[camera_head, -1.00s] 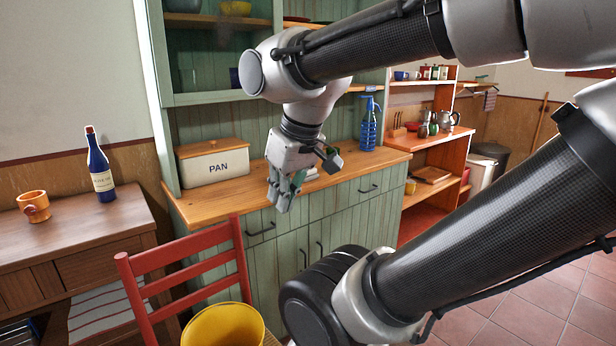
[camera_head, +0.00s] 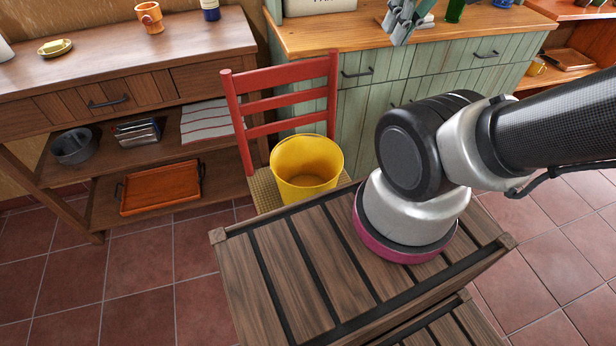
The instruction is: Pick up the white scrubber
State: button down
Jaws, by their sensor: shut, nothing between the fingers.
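My gripper (camera_head: 401,36) shows at the top edge in the head view, over the front edge of the green cabinet's wooden counter (camera_head: 310,37). Its fingers point down and are shut with nothing between them. A small pale thing (camera_head: 427,20) lies on the counter just right of my gripper and is partly hidden by it. It may be the white scrubber, but I cannot tell. No other white scrubber shows clearly.
A red chair (camera_head: 287,103) with a yellow bucket (camera_head: 306,167) on its seat stands before the cabinet. A wooden side table (camera_head: 110,72) at left holds an orange mug (camera_head: 149,17) and a yellow piece on a dish (camera_head: 55,47). A green bottle (camera_head: 455,10) stands right of my gripper.

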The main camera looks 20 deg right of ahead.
aim_at(429, 23)
jog(key=l+u, duration=0.1)
jog(key=l, duration=1)
jog(key=k+l+u, duration=0.1)
jog(key=l, duration=1.05)
jog(key=i+l, duration=0.15)
jog(key=l, duration=0.2)
jog(key=i+l, duration=0.15)
jog(key=l, duration=0.2)
jog(key=i+l+u, duration=0.1)
jog(key=l, duration=0.25)
jog(key=i+l, duration=0.15)
jog(key=l, duration=0.2)
jog(key=i+l, duration=0.15)
jog(key=l, duration=0.2)
jog(key=u, duration=0.05)
